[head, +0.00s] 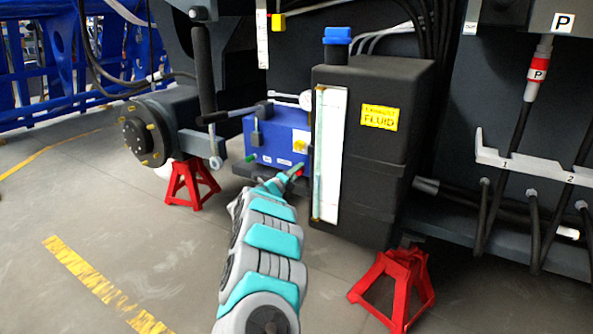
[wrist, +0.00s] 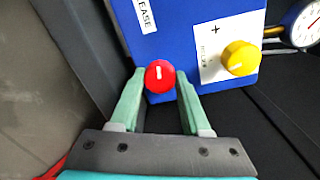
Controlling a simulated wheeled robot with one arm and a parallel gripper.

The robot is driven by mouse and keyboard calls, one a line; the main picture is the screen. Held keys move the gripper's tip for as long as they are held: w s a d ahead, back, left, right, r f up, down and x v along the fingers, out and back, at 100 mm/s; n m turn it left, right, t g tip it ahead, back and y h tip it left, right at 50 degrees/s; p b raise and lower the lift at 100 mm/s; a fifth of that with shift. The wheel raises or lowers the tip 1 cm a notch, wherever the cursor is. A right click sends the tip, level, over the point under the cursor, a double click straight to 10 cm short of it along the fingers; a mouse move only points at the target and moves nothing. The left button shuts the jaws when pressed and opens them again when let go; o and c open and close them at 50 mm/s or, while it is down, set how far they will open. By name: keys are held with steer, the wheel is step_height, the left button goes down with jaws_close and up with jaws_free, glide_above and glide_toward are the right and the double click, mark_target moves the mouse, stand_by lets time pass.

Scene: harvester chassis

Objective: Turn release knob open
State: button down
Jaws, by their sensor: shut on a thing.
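The red release knob (wrist: 160,76) sits at the lower edge of a blue box (wrist: 185,30), below a white label (wrist: 145,14) whose visible letters read "EASE". A white pointer mark on the knob points nearly straight up. My gripper (wrist: 161,80) has its green fingertips on either side of the knob, shut on it. In the head view, my gripper (head: 289,178) reaches the lower front of the blue box (head: 268,143); the red knob (head: 299,168) is partly hidden by the fingers there.
A yellow knob (wrist: 240,58) on a white plate and a gauge (wrist: 306,24) lie right of the red knob. The black fluid tank (head: 375,170) stands close right of my arm. Red jack stands (head: 190,184) flank the area. Floor at left is clear.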

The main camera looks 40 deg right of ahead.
steer(key=shift+w+n+h+p, duration=0.1)
steer(key=shift+n+h+p, duration=0.2)
steer(key=shift+n+p, duration=7.7)
steer(key=n+b, duration=0.3)
steer(key=n, duration=0.1)
steer(key=shift+b, duration=0.35)
steer(key=shift+f, duration=0.1)
steer(key=shift+c, duration=1.8)
jaws_free()
steer(key=shift+a, duration=0.15)
